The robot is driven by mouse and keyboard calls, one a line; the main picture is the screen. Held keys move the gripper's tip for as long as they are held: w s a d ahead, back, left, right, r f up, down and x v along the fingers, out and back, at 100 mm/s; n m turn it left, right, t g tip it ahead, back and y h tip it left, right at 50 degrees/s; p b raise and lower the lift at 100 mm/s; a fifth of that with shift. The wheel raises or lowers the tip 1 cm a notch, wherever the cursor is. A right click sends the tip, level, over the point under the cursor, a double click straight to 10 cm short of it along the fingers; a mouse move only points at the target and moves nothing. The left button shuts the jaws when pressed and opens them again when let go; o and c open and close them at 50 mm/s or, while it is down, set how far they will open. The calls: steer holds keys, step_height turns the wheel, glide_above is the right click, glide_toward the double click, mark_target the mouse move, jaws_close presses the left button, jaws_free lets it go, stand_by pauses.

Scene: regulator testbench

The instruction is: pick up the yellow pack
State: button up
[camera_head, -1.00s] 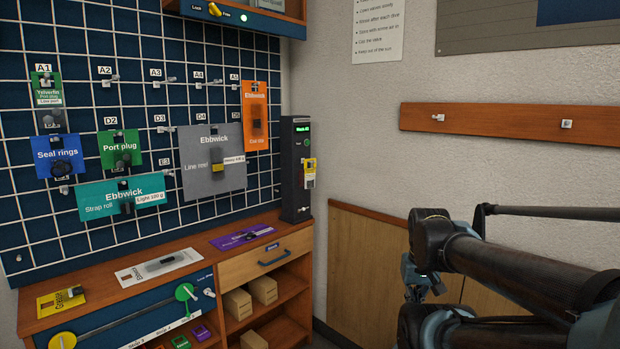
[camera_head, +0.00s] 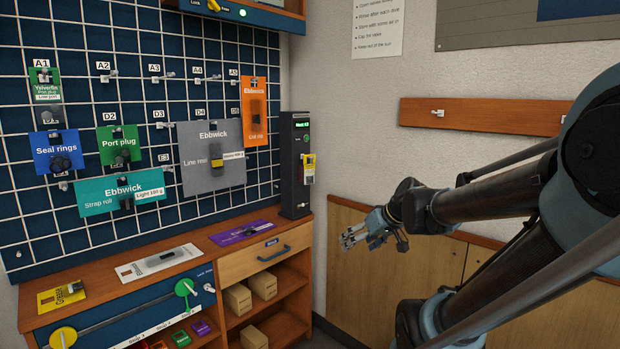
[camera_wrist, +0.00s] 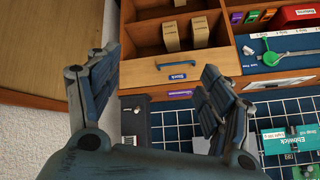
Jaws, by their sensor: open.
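A flat yellow pack (camera_head: 62,296) with a dark clip lies on the bench top at the far left in the head view. A smaller yellow-and-white packet (camera_head: 308,168) hangs on the dark upright unit at the right of the pegboard. My gripper (camera_head: 350,238) is open and empty, in the air right of the bench and well away from both. In the wrist view my gripper's (camera_wrist: 158,72) fingers stand wide apart, with the bench behind them. I cannot make out the flat yellow pack in the wrist view.
The pegboard (camera_head: 90,235) carries several hanging packs. A white pack (camera_head: 158,262) and a purple pack (camera_head: 246,232) lie on the bench. The dark upright unit (camera_head: 291,190) stands at the bench's right end. Cartons (camera_head: 238,298) sit on shelves below the drawer (camera_head: 240,262).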

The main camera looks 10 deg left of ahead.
steer(key=w+a+r+n+t+y, duration=0.1)
steer(key=w+a+r+t+y, duration=0.1)
steer(key=w+a+r, duration=0.45)
steer(key=w+a+r+n+t+y, duration=0.1)
steer(key=w+r+n+t+y, duration=0.2)
steer(key=w, duration=0.6)
steer(key=m+t, duration=0.2)
steer(key=t, duration=0.2)
glide_toward(311, 165)
steer(key=x, duration=0.6)
steer(key=shift+w+d, duration=0.1)
steer(key=shift+w, duration=0.15)
steer(key=shift+x, duration=2.6)
steer(key=shift+s, duration=0.15)
steer(key=shift+c, duration=0.3)
steer(key=c, duration=1.2)
